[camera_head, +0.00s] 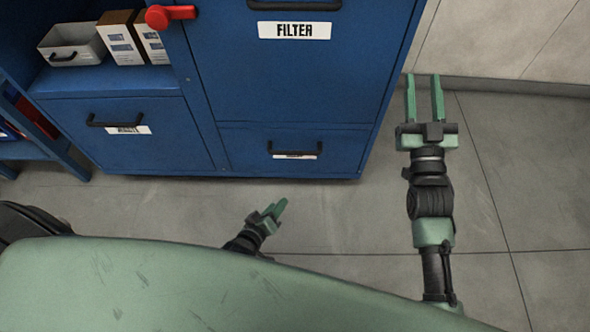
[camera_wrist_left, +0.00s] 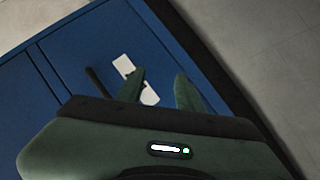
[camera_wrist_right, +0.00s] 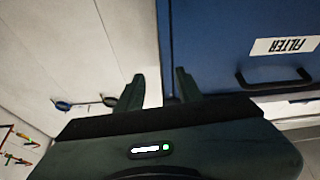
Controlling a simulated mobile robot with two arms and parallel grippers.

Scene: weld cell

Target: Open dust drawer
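The blue cabinet has two low drawers with black handles. The lower right drawer (camera_head: 245,145) is under the FILTER panel, its small label partly hidden by its handle (camera_head: 294,148). The lower left drawer (camera_head: 75,112) has a label I cannot read clearly. Both look shut. My left gripper (camera_head: 280,206) is open and empty, low in front of the cabinet, apart from the lower right drawer. The left wrist view shows a drawer handle (camera_wrist_left: 100,84) and white label (camera_wrist_left: 125,66) beyond its fingers. My right gripper (camera_head: 423,76) is open and empty, right of the cabinet.
The FILTER panel (camera_head: 250,80) has its own handle (camera_head: 294,5). A red knob (camera_head: 170,14) is on the cabinet's upper left. A shelf holds a grey bin (camera_head: 70,45) and boxes (camera_head: 122,38). Floor (camera_head: 350,215) before the cabinet is clear; a pale wall (camera_head: 500,40) stands right.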

